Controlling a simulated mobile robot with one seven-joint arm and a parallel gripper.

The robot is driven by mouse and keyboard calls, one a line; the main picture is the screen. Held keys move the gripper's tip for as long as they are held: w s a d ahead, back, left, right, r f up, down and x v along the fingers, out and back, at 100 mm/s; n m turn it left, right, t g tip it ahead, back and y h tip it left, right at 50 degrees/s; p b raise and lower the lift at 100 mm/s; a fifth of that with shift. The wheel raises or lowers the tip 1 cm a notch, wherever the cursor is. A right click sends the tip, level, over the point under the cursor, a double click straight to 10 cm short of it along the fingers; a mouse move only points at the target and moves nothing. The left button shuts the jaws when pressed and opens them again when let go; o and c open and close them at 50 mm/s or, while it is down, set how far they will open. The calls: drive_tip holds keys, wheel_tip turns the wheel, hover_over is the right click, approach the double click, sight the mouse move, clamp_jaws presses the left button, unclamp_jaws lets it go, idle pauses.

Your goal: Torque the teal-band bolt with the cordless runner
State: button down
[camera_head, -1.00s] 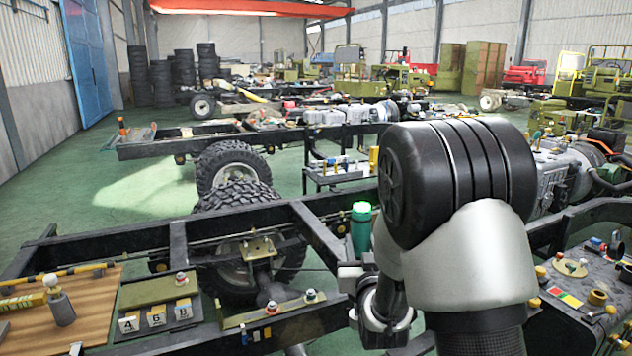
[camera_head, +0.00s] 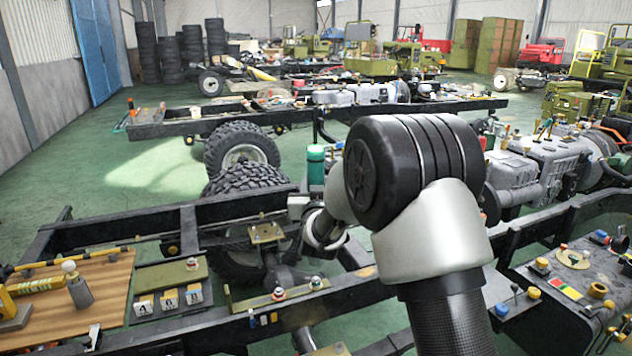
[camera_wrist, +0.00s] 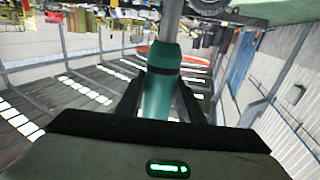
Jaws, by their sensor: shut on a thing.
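The cordless runner (camera_head: 316,168) is a teal cylinder standing roughly upright beside my arm in the head view. It also shows in the wrist view (camera_wrist: 162,82), between the dark fingers of my gripper (camera_wrist: 160,105), which is shut on it. A grey shaft extends from its far end in the wrist view. Two bolts stand on an olive bracket on the near chassis rail: a left bolt (camera_head: 278,294) with a reddish band and a right bolt (camera_head: 315,283) whose band looks dark or teal, too small to be sure. The runner is above and beyond them, apart.
A wooden board (camera_head: 110,300) with a grey-and-white tool lies at the left. Small lettered blocks (camera_head: 170,300) sit beside an olive plate (camera_head: 170,274) bearing another bolt. A cluttered dark panel (camera_head: 565,285) is at the right. Black chassis rails and a tyre (camera_head: 246,180) lie beyond.

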wheel_tip(320, 180, down, 5)
drive_tip(key=b, duration=0.2)
drive_tip(key=shift+b, duration=0.35)
drive_tip(key=shift+f+b, duration=0.3)
drive_tip(key=shift+b, duration=0.9)
idle(0.8)
drive_tip(key=shift+f+b, duration=1.65)
drive_tip(key=shift+b, duration=0.45)
idle(2.0)
